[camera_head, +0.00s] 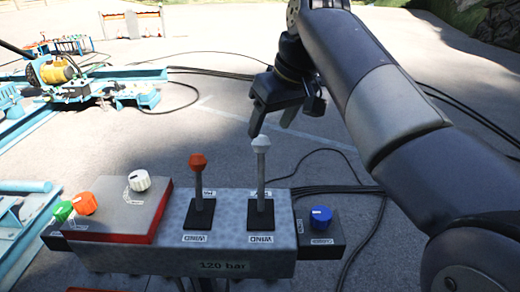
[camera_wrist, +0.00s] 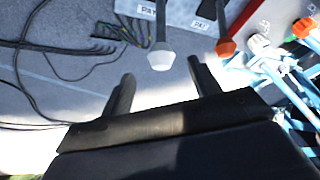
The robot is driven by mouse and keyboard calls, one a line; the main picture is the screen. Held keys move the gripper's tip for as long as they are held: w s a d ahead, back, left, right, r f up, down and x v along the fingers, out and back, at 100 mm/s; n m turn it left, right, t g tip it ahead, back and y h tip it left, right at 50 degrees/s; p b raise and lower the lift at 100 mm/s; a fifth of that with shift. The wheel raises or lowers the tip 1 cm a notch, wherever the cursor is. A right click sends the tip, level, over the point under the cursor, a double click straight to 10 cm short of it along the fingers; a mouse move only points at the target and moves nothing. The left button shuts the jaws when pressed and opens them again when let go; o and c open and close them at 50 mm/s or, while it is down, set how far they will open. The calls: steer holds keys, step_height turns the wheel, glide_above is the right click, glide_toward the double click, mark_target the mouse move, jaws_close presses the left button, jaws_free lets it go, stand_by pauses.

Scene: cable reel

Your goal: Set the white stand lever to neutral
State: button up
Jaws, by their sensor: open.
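The white stand lever (camera_head: 261,172) rises from a black base on the right part of the grey control box, with a white knob on top. It looks close to upright in the head view. My gripper (camera_head: 272,124) is above and behind the white knob, open and empty. In the wrist view the white knob (camera_wrist: 161,58) lies just ahead of the gap between the open fingers (camera_wrist: 160,88), and no contact shows. A WIND label is in front of the lever's base; the label behind it is partly hidden in the head view.
A red-knobbed lever (camera_head: 198,172) stands close to the left of the white one. A blue knob (camera_head: 321,217) is at the right, and a raised panel with a white knob (camera_head: 139,180) is at the left. Black cables run behind the box (camera_head: 226,262).

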mark_target(259, 152)
steer(key=p+x, duration=0.1)
steer(key=x, duration=0.8)
steer(key=shift+f, duration=0.1)
steer(key=shift+c, duration=0.2)
jaws_close()
steer(key=shift+s+b, duration=0.15)
steer(key=shift+b, duration=0.3)
steer(key=s+t+b, duration=0.1)
steer(key=b, duration=0.1)
steer(key=s+t+b, duration=0.1)
steer(key=b, duration=0.2)
steer(key=s+r+t+b, duration=0.1)
steer(key=s+b, duration=0.1)
steer(key=shift+s+a+n+t, duration=0.1)
steer(key=shift+a+n+t, duration=0.05)
steer(key=shift+n+t, duration=0.2)
steer(key=shift+s+r+t+b, duration=0.3)
steer(key=shift+s+t+b, duration=0.2)
steer(key=shift+b, duration=0.35)
steer(key=shift+o, duration=0.2)
jaws_free()
